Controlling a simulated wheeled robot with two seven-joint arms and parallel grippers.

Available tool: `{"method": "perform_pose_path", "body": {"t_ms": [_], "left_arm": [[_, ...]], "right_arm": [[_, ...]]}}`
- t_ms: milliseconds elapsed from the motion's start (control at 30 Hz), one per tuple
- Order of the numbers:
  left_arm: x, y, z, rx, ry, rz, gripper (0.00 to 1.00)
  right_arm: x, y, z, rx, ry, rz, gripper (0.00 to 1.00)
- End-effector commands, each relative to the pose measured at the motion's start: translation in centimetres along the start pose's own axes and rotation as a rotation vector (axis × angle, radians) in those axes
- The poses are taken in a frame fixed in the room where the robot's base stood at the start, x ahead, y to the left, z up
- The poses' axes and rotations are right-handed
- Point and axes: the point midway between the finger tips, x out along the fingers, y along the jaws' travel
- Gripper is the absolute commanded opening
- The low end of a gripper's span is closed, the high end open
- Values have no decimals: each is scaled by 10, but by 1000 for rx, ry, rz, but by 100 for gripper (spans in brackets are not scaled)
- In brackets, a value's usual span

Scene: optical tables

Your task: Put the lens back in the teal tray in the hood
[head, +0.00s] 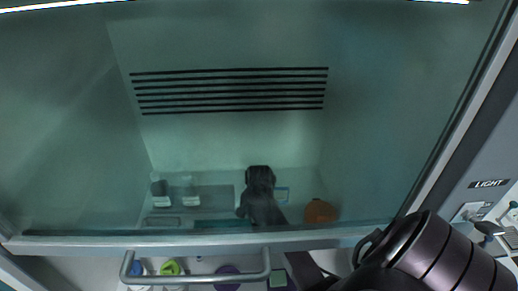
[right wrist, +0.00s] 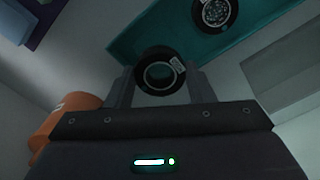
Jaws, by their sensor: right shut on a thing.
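The lens (right wrist: 161,73), a black ring with a white label, is between the fingers of my right gripper (right wrist: 160,84), which is shut on it. In the right wrist view, the lens overlaps the teal tray (right wrist: 130,42); I cannot tell whether they touch. Another black ringed lens (right wrist: 214,12) sits in the tray at the top. In the head view, my right gripper (head: 261,192) shows dimly through the hood glass. The lens is hidden there, and a teal strip (head: 222,224), likely the tray, shows low behind the glass. My left gripper is not in view.
The hood's glass sash (head: 230,140) has a bar handle (head: 198,279) along its lower edge. An orange object (head: 319,210) stands right of my gripper inside, also in the wrist view (right wrist: 70,118). Two small bottles (head: 160,190) stand at the left inside.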

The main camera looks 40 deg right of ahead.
Motion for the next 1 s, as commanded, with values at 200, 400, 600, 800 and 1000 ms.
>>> {"method": "perform_pose_path", "body": {"t_ms": [200, 400, 600, 800, 1000], "left_arm": [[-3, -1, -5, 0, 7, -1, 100], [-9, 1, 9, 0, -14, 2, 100], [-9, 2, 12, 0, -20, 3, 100], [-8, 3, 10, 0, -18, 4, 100], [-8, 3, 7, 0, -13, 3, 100]], "right_arm": [[21, 0, 0, 0, -2, 1, 21], [48, -1, 0, 0, -3, 1, 21], [57, -1, 0, -1, 1, -2, 21], [58, 0, 0, -1, 0, -1, 21], [59, 0, 0, -1, 0, -1, 67]]}}
